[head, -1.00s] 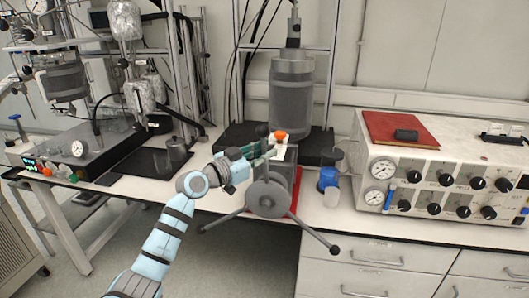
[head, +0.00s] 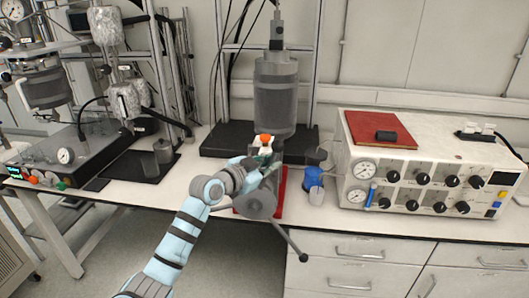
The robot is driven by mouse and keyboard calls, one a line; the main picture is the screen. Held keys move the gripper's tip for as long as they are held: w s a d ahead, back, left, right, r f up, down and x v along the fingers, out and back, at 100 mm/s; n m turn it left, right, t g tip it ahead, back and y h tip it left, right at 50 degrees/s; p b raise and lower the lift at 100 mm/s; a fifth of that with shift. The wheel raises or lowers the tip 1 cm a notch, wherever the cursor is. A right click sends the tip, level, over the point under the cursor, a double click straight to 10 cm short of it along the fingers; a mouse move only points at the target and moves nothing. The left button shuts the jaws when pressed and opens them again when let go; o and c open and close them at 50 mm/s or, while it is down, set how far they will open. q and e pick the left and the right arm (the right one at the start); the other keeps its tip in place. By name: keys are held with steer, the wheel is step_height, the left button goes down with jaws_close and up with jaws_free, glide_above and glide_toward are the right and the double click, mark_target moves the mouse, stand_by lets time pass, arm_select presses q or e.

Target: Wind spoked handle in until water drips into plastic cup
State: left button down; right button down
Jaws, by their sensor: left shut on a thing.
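The spoked handle (head: 255,203) is a grey hub on the front of the press on the bench. One spoke with a dark knob points down to the right; another shows briefly at the left, partly behind my arm. My left gripper (head: 269,172) is at the top of the hub, shut on the handle's upper spoke, which it mostly hides. The small clear plastic cup (head: 315,196) stands on the bench right of the press, in front of a blue-bodied container (head: 315,179). I cannot make out any water. My right gripper is not in view.
An orange-topped fitting (head: 264,140) sits just above the gripper. A large grey cylinder (head: 275,95) stands behind. A control box (head: 430,175) with gauges and a red book (head: 380,131) fills the right. A stirrer setup is at the left.

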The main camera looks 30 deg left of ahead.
arm_select(q)
steer(key=shift+w+d+f, duration=0.1)
steer(key=shift+d+f, duration=0.15)
steer(key=shift+d, duration=0.1)
steer(key=c, duration=1.6)
jaws_free()
steer(key=shift+r, duration=0.1)
steer(key=v, duration=1.2)
steer(key=shift+w+d, duration=0.1)
